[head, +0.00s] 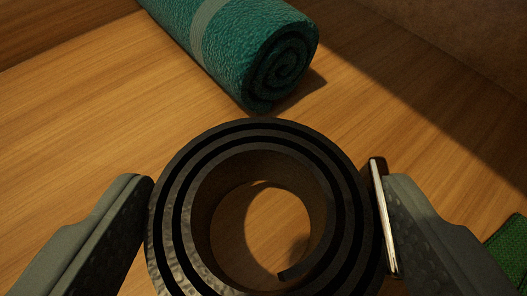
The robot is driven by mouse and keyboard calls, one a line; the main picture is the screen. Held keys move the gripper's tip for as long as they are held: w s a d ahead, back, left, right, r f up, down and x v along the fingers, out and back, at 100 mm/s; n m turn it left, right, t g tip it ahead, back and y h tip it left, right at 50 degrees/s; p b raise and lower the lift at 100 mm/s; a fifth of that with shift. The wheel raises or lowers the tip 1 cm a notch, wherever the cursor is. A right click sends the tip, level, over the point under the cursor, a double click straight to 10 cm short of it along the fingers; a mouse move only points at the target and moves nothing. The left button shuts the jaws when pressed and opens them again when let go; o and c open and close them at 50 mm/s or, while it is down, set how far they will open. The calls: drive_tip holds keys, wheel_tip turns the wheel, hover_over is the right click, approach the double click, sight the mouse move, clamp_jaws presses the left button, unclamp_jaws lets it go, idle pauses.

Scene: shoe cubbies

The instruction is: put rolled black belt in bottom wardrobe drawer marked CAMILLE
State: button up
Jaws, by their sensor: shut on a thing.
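The rolled black belt (342,178) is a wide dark coil seen from above in the head view, with wood showing through its open centre. A silver metal buckle piece (384,215) shows on its right side. My gripper (268,225) has one grey finger against each side of the coil and is shut on it. I cannot tell whether the belt rests on the wooden surface or is held above it. The drawer marked CAMILLE is not in view.
A rolled teal towel (243,45) with a pale band lies on the wooden surface (70,130) just beyond the belt. A green item (509,255) shows at the lower right edge. Wood to the left is clear. A brown wall rises at the upper right.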

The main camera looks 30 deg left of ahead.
drive_tip(key=shift+w+a, duration=0.4)
drive_tip(key=shift+w, duration=0.2)
drive_tip(key=shift+w+a, duration=0.4)
drive_tip(key=shift+w, duration=0.2)
drive_tip(key=shift+s+d+f, duration=0.1)
drive_tip(key=shift+d+f, duration=0.05)
drive_tip(key=shift+f, duration=0.5)
drive_tip(key=o, duration=1.1)
drive_tip(key=shift+c, duration=0.2)
drive_tip(key=shift+s, duration=0.15)
drive_tip(key=v, duration=1.2)
